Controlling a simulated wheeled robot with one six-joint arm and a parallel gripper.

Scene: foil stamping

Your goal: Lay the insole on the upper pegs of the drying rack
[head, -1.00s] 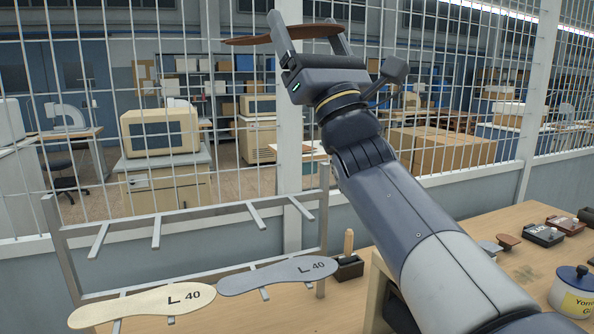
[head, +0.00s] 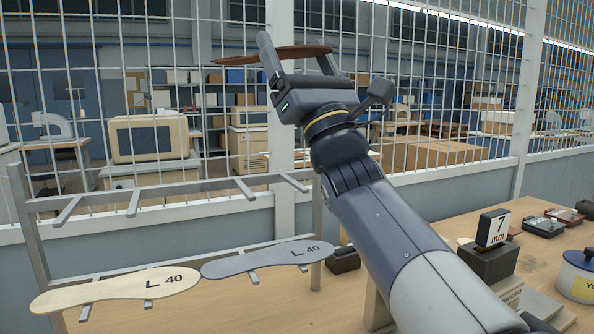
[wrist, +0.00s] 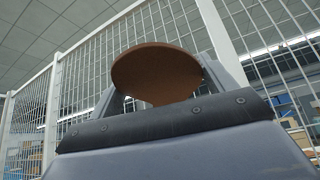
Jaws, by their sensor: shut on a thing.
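My gripper (head: 300,60) is shut on a brown insole (head: 262,54), holding it nearly level, high above and apart from the rack. In the wrist view the insole (wrist: 157,70) shows as a brown rounded end between the fingers. The metal drying rack (head: 150,187) stands at the left of the head view. Its upper pegs (head: 133,203) are bare and stick out toward me. On its lower pegs lie a cream insole (head: 110,289) and a grey insole (head: 250,262), both marked "L 40".
A white wire fence (head: 420,160) stands behind the rack. A dark holder (head: 343,260) stands by the rack's right post.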

